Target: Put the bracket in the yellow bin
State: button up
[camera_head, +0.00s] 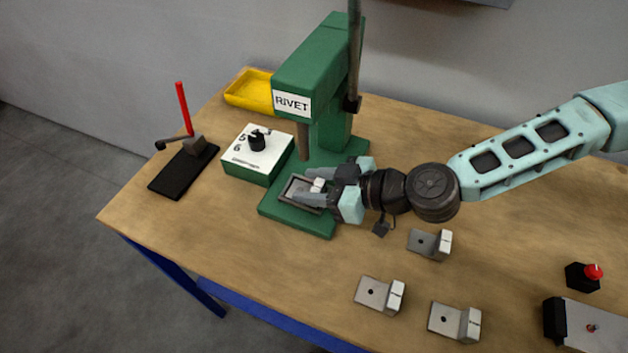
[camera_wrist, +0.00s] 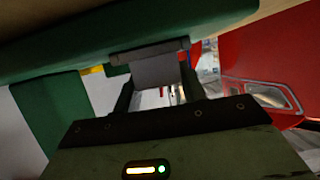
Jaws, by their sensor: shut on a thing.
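A grey bracket (camera_head: 318,185) with a pale upright end is at the dark framed nest on the base of the green rivet press. My gripper (camera_head: 313,188) reaches in from the right and is shut on this bracket. In the wrist view, the grey bracket (camera_wrist: 155,70) shows between my two dark fingers. I cannot tell whether it still touches the nest. The yellow bin (camera_head: 247,90) stands at the back left of the table, partly hidden behind the press head.
The green press (camera_head: 315,75) rises between my gripper and the bin. A control box (camera_head: 257,155) and a black-based clamp (camera_head: 185,165) stand to the left. Loose brackets (camera_head: 430,244) (camera_head: 380,294) (camera_head: 455,321) lie at front right. A red button (camera_head: 592,272) is at far right.

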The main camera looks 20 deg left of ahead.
jog(key=shift+f, duration=0.2)
jog(key=o, duration=1)
jog(key=shift+c, duration=0.2)
